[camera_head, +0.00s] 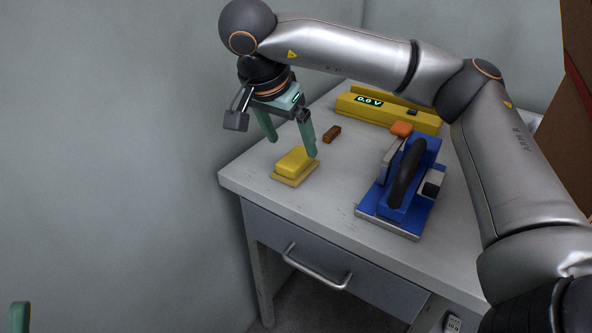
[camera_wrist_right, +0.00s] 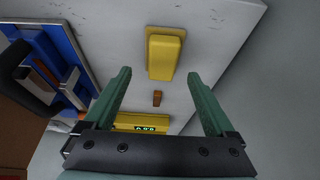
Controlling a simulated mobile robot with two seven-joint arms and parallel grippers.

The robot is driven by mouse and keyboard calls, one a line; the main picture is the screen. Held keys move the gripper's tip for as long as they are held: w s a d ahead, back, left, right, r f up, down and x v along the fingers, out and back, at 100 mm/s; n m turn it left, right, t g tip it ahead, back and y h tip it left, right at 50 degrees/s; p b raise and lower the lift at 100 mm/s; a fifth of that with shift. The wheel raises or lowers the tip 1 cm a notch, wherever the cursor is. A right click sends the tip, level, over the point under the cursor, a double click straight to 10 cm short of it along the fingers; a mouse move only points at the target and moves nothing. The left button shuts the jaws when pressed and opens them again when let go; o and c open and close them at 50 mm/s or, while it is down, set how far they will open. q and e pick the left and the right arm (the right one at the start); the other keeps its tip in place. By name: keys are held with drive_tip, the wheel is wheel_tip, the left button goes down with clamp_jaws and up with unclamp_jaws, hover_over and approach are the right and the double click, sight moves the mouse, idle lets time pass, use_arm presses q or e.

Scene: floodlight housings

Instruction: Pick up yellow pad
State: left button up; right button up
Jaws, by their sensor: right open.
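The yellow pad (camera_head: 295,162) lies on the near left part of the grey table top. It is a yellow block on a slightly wider, flatter yellow base (camera_head: 291,180). In the right wrist view the pad (camera_wrist_right: 163,56) shows beyond the fingertips, roughly centred between them. My right gripper (camera_head: 292,147) is open and empty, pointing down above the table close to the pad. Its two green fingers also show in the right wrist view (camera_wrist_right: 159,74). At the lower left of the head view, a green fingertip of my left gripper (camera_head: 19,316) shows; its jaw state is hidden.
A small brown block (camera_head: 332,134) lies behind the pad. A yellow meter (camera_head: 400,115) reading 0.0 V stands at the back. A blue device with a black handle (camera_head: 403,190) stands right of the pad. The table's (camera_head: 250,184) left edge is close to the pad.

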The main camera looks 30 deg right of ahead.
sight(296, 157)
drive_tip(key=b+x, duration=0.2)
drive_tip(key=x, duration=0.2)
drive_tip(key=shift+w+f, duration=0.2)
drive_tip(key=shift+w, duration=0.05)
drive_tip(key=shift+d+f, duration=0.2)
drive_tip(key=shift+f, duration=0.15)
drive_tip(key=shift+r, duration=0.1)
drive_tip(key=shift+c, duration=0.2)
clamp_jaws()
